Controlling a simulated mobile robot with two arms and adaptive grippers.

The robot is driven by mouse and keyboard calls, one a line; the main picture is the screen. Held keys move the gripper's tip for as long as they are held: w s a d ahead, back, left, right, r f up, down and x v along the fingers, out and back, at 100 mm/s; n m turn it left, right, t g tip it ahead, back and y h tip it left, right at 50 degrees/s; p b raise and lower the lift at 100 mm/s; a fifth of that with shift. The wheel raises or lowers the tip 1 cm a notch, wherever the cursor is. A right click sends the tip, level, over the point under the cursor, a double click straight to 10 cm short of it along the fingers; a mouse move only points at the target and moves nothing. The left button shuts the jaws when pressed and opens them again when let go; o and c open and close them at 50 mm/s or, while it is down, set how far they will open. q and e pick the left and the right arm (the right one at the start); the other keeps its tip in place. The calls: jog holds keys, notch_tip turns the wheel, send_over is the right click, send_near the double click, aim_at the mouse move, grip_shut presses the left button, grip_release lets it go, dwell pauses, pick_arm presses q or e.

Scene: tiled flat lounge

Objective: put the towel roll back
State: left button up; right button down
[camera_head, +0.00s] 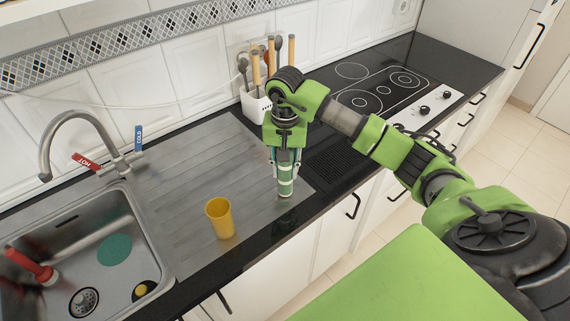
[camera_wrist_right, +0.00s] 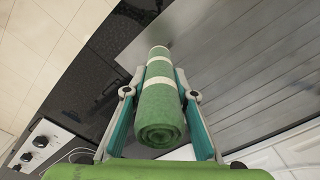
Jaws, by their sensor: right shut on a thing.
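The towel roll (camera_wrist_right: 160,105) is a green rolled towel with pale bands. My right gripper (camera_wrist_right: 160,95) is shut on it, with one finger on each side. In the head view the towel roll (camera_head: 286,183) hangs upright below my right gripper (camera_head: 285,165), over the right end of the steel drainboard near the counter's front edge. I cannot tell whether its lower end touches the surface. My left gripper is not in view.
A yellow cup (camera_head: 219,218) stands on the drainboard (camera_head: 185,190), left of the roll. A white utensil holder (camera_head: 256,106) is behind my gripper. The sink (camera_head: 75,255) is at left, the cooktop (camera_head: 375,92) at right. The drainboard's middle is clear.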

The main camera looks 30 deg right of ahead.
jog(key=shift+f+b, duration=0.25)
jog(key=shift+b, duration=0.1)
jog(key=c, duration=1.7)
grip_release()
jog(key=shift+r, duration=0.1)
jog(key=shift+r+p, duration=0.25)
jog(key=shift+p, duration=0.1)
jog(key=shift+r+b, duration=0.3)
notch_tip(320, 180, up, 10)
jog(key=shift+r+b, duration=0.25)
jog(key=shift+b, duration=0.8)
jog(key=shift+s+r, duration=0.15)
jog(key=shift+r, duration=0.2)
